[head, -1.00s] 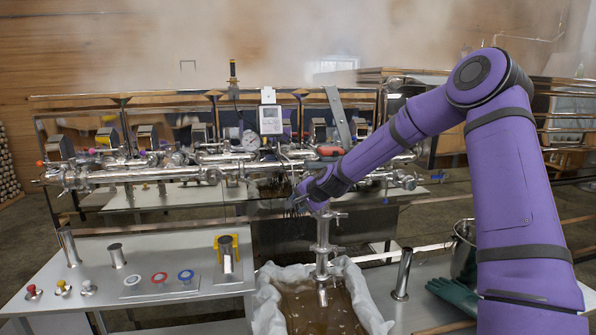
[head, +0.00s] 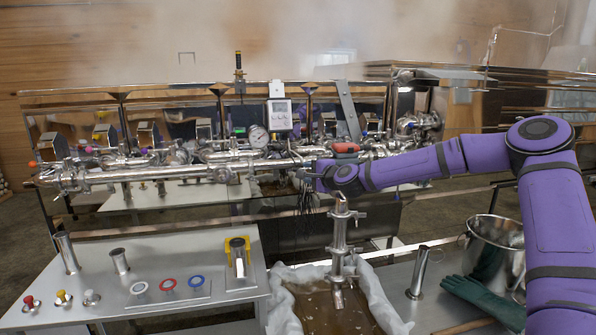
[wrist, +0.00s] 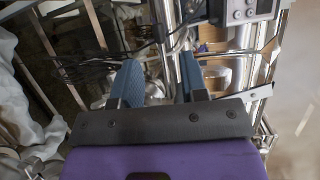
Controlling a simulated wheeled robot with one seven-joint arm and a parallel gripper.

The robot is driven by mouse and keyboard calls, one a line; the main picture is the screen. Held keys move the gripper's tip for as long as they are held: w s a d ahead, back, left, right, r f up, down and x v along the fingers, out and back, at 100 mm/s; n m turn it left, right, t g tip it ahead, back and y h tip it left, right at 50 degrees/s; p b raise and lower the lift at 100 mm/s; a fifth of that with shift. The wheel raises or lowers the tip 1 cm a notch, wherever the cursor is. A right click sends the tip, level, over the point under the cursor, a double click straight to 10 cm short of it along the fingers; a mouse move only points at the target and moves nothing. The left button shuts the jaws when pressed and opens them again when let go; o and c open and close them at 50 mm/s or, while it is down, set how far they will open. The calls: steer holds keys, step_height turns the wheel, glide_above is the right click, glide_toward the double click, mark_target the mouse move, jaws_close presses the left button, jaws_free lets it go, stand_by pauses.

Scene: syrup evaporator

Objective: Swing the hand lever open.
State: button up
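My gripper (wrist: 158,80) points at the pipework, with its two blue fingers apart and nothing clearly held between them. In the head view my gripper (head: 308,178) is at the front of the pipe run, above the upright steel draw-off valve (head: 338,235). I cannot tell for sure which part is the hand lever. Candidates are the red handle (head: 345,147) just above my wrist, the slanted grey flat bar (head: 348,110) behind it, and the upright black-and-yellow handle (head: 239,64) further left. No contact with a lever can be made out.
A display box (head: 279,115) and a round gauge (head: 258,136) sit by the pipe (head: 130,172). A lined tub (head: 375,297) of brown liquid is below. A control table (head: 150,250) stands left; a steel bucket (head: 497,235) and green gloves (head: 480,298) lie right.

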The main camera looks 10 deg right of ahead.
steer(key=x, duration=0.7)
steer(key=shift+w+a, duration=0.1)
jaws_close()
